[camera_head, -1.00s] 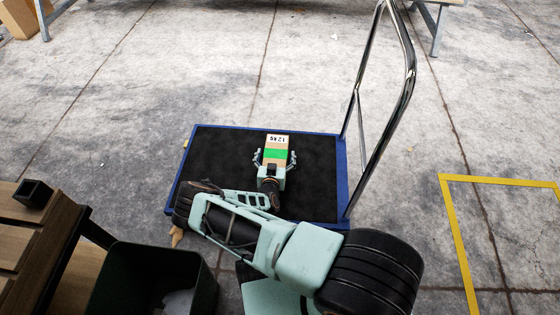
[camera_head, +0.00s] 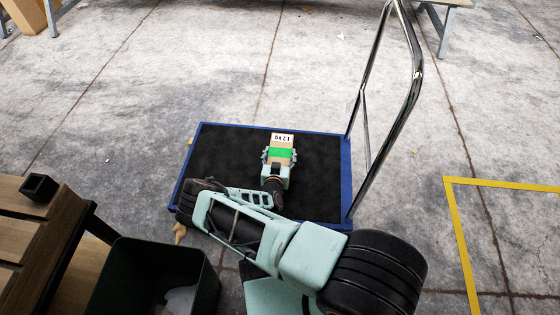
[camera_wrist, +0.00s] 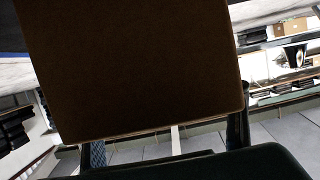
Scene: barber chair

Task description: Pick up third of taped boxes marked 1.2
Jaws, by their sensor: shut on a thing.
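A small cardboard box (camera_head: 282,140) with a green tape band and a white label, which seems to read 1.2 KG, is over the black deck of a blue-edged platform trolley (camera_head: 225,160). My gripper (camera_head: 280,156) is shut on this box, with a finger on each side of it. In the wrist view the brown face of the box (camera_wrist: 130,65) fills much of the picture, close to the camera. I cannot tell whether the box touches the deck. No other taped box shows on the trolley.
The trolley's chrome handle (camera_head: 415,85) rises at the right of the deck. A dark bin (camera_head: 130,285) and a wooden bench (camera_head: 30,230) with a small black box (camera_head: 38,187) stand at the lower left. Yellow floor tape (camera_head: 456,225) lies at right.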

